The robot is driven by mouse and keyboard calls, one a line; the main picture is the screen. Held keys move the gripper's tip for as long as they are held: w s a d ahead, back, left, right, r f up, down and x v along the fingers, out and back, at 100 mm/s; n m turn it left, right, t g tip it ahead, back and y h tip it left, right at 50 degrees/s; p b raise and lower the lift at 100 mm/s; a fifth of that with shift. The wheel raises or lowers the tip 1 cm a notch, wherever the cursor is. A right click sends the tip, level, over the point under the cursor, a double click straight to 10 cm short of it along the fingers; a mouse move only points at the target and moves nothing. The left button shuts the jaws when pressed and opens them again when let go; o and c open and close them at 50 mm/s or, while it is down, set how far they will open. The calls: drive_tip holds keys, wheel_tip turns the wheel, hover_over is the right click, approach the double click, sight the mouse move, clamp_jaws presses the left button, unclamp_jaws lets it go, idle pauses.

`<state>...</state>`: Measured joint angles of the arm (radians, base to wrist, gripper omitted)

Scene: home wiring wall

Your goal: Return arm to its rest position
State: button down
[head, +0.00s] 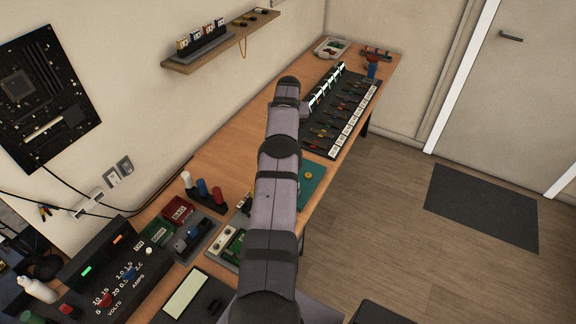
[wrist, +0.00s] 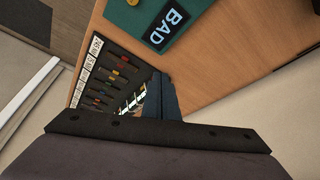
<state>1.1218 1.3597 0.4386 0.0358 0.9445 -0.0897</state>
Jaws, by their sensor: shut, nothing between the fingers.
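My arm (head: 276,205) reaches from the bottom of the head view out over the workbench (head: 232,148). Its far end is beside the dark rack of labelled slots (head: 340,112). My gripper (wrist: 158,80) shows in the wrist view with its fingers together and nothing held. In that view it is above the bench, with the dark labelled rack (wrist: 112,72) behind and to the left of it. A teal mat marked BAD (wrist: 150,20) lies beyond the fingertips. In the head view the fingers cannot be made out, and the arm covers part of the bench.
A power supply (head: 105,268), a red BAD bin (head: 178,209) and colored cylinders (head: 203,190) crowd the near left bench. A shelf (head: 220,45) juts from the wall. A white tray (head: 331,48) sits at the far end. The floor at right is open, with a dark mat (head: 482,208).

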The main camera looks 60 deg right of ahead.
drive_tip(key=w+a+r+n+y, duration=0.1)
drive_tip(key=w+a+r+n, duration=0.15)
drive_tip(key=w+a, duration=0.45)
drive_tip(key=w+a+r+n+y, duration=0.1)
drive_tip(key=w+a+r, duration=0.3)
drive_tip(key=a, duration=0.5)
drive_tip(key=w+a+r+n, duration=0.1)
drive_tip(key=w+a, duration=0.1)
drive_tip(key=a, duration=0.8)
drive_tip(key=w+a+r+n, duration=0.1)
drive_tip(key=a+n, duration=0.1)
drive_tip(key=a, duration=0.7)
drive_tip(key=s+a+n+g+y, duration=0.1)
drive_tip(key=s+a, duration=0.4)
drive_tip(key=a, duration=0.3)
drive_tip(key=s+a+n, duration=0.2)
drive_tip(key=s+a, duration=0.2)
drive_tip(key=a, duration=0.3)
drive_tip(key=s+a+n+g+y, duration=0.1)
drive_tip(key=s+a, duration=0.4)
drive_tip(key=a, duration=0.3)
drive_tip(key=s+a, duration=0.2)
drive_tip(key=s, duration=0.2)
drive_tip(key=s+a+f+n+b, duration=0.1)
drive_tip(key=s+a, duration=0.1)
drive_tip(key=s, duration=0.3)
drive_tip(key=shift+a+f, duration=0.3)
drive_tip(key=shift+n, duration=0.25)
